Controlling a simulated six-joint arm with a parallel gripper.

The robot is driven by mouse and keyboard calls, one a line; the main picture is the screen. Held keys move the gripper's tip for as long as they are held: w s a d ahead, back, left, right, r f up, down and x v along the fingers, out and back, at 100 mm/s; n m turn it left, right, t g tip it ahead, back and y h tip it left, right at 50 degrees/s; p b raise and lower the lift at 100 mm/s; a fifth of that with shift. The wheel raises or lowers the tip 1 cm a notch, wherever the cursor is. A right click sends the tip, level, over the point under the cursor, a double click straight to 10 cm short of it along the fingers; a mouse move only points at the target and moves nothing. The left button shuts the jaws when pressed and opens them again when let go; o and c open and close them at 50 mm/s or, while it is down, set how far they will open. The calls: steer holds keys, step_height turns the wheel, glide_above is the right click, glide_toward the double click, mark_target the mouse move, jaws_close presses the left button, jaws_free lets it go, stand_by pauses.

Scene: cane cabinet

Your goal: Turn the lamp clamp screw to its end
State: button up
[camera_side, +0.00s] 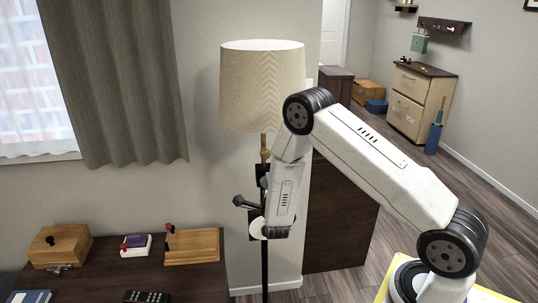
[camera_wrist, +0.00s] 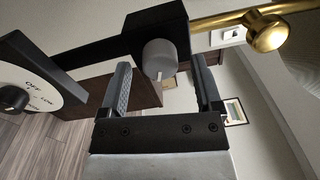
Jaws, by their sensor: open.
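The clamp screw is a grey round knob (camera_wrist: 160,57) with a pale fin, under a black clamp block (camera_wrist: 158,25) in the wrist view. My gripper (camera_wrist: 160,72) is open, its two dark fingers apart on the left and right of the knob. No contact between fingers and knob shows; how deep the knob lies between them I cannot tell. The floor lamp has a cream shade (camera_side: 262,88) and a dark pole (camera_side: 264,272) in the side view. There my arm stands in front of the lamp's middle, and the knob and fingertips cannot be made out.
A white dial (camera_wrist: 40,82) marked OFF and LOW sits left of the clamp. A brass rod with a ball end (camera_wrist: 265,33) is at right. A dark table (camera_side: 130,275) with wooden boxes stands left of the lamp. Open floor (camera_side: 350,280) lies to the right.

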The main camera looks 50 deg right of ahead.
steer(key=shift+s+a, duration=0.1)
steer(key=v, duration=0.7)
steer(key=shift+s+a, duration=0.2)
stand_by(0.6)
steer(key=n, duration=1)
steer(key=w+n, duration=0.1)
steer(key=n, duration=0.4)
steer(key=shift+d+r+n, duration=0.3)
steer(key=shift+d, duration=0.1)
steer(key=shift+x, duration=3.9)
steer(key=shift+f, duration=0.1)
